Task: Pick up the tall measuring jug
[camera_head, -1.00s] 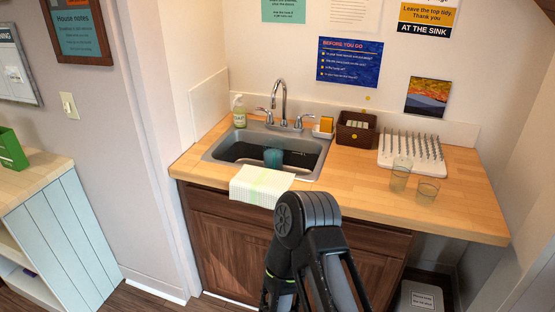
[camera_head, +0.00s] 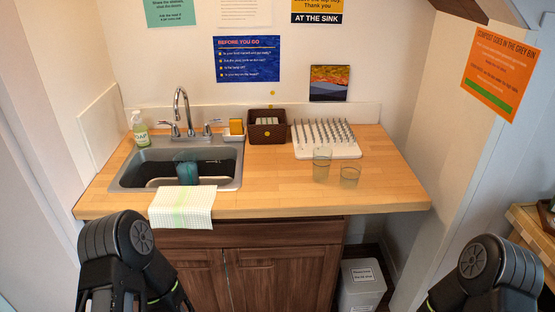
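Parts of my two black arms show at the bottom left and bottom right, both in front of and below the counter. Neither gripper's fingers show, and nothing of mine touches the vessels.
The sink (camera_head: 130,170) holds a teal object (camera_head: 187,172). A striped cloth (camera_head: 182,207) hangs over the front edge. A bin (camera_head: 362,284) stands below. The front right counter is clear.

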